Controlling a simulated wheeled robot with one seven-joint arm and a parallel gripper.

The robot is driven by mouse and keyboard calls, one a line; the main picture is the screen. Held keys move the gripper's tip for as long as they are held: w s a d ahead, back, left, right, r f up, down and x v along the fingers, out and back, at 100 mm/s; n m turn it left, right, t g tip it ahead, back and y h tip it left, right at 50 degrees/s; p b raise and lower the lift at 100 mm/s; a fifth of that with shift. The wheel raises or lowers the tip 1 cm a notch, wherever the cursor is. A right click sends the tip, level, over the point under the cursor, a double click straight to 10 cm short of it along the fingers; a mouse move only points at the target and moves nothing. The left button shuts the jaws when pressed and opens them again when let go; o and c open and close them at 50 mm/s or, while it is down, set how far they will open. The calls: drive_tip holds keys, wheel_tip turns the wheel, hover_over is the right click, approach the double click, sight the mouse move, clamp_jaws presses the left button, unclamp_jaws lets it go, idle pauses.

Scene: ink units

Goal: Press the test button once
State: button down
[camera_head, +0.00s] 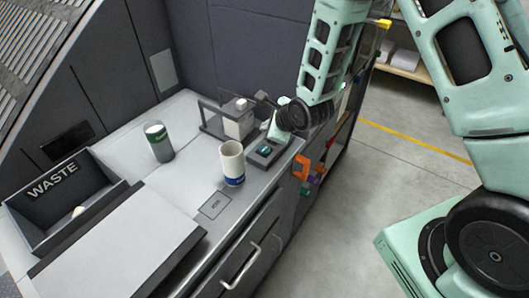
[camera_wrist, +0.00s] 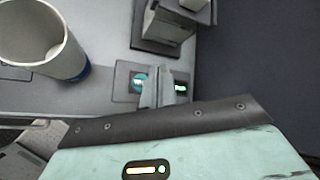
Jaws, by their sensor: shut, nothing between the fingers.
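The test button is a round teal button (camera_head: 264,150) on a small dark panel (camera_head: 258,161) near the counter's right edge. In the wrist view the teal button (camera_wrist: 140,81) shows just left of my fingertips, partly covered by them. A small green-lit display (camera_wrist: 181,88) is to their right. My gripper (camera_wrist: 163,80) is shut and empty, over the panel between button and display. In the head view my gripper (camera_head: 270,140) comes in from the upper right at the panel. I cannot tell whether the fingertips touch the button.
A white cup with a blue base (camera_head: 232,160) stands close left of the panel; it also shows in the wrist view (camera_wrist: 32,38). A grey fixture with a white block (camera_head: 238,126) is behind. A green-and-white can (camera_head: 158,142) and a WASTE bin (camera_head: 38,238) are further left.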

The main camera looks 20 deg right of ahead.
sight(267, 151)
wheel_tip(267, 151, down, 6)
drive_tip(key=b, duration=0.4)
idle(1.8)
drive_tip(key=shift+f+b, duration=0.35)
drive_tip(key=shift+f+b, duration=0.45)
drive_tip(key=shift+f, duration=0.05)
idle(0.7)
drive_tip(key=shift+r, duration=0.1)
drive_tip(key=shift+r+p, duration=0.6)
drive_tip(key=shift+r, duration=0.2)
drive_tip(key=shift+r, duration=0.15)
wheel_tip(267, 151, up, 5)
drive_tip(key=p, duration=0.3)
drive_tip(key=shift+p, duration=0.35)
